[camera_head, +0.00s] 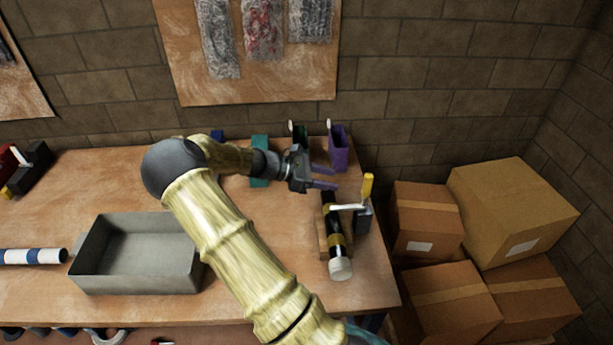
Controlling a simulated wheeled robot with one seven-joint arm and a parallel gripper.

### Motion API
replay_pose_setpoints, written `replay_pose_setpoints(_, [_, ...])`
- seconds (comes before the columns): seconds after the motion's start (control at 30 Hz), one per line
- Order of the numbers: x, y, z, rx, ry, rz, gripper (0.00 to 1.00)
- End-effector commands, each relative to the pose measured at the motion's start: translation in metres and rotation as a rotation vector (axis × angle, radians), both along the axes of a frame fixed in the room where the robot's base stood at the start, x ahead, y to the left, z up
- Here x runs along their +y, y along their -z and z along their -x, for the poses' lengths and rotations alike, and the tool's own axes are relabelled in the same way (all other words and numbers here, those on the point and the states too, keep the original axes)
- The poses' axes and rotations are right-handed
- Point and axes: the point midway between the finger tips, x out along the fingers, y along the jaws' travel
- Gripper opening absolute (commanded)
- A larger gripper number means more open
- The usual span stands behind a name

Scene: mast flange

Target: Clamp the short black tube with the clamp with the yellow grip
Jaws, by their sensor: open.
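The short black tube (333,222) has yellow bands and a white end. It lies on a wooden block (322,240) near the table's right edge, its white end toward the front. The clamp with the yellow grip (367,187) stands just right of the tube. Its yellow grip points up, and its light metal arm (347,207) reaches left over the tube. Whether that arm presses on the tube is too small to tell. My gripper (327,177) is open and empty, above and behind the tube's far end, left of the yellow grip, with its fingers pointing right.
A grey metal tray (88,245) stands at the left, beside a blue-and-white tube (32,256). A purple holder (338,150) and a teal holder (260,146) stand at the back by the brick wall. Cardboard boxes (427,207) are stacked right of the table (232,302).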

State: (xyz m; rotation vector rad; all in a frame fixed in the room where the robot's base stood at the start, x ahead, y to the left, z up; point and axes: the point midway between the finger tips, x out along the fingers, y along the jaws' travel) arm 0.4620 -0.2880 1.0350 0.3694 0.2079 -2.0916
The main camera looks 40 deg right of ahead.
Motion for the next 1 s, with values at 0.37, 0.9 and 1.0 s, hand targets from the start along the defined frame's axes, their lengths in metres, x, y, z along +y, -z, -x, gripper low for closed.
replay_pose_setpoints(0.37, [0.046,-0.019,-0.028,-0.002,-0.001,-0.001,0.44])
replay_pose_setpoints(0.9, [0.048,-0.020,-0.029,0.000,0.001,0.000,0.44])
replay_pose_setpoints(1.0, [0.048,-0.019,-0.027,-0.009,0.005,-0.008,0.44])
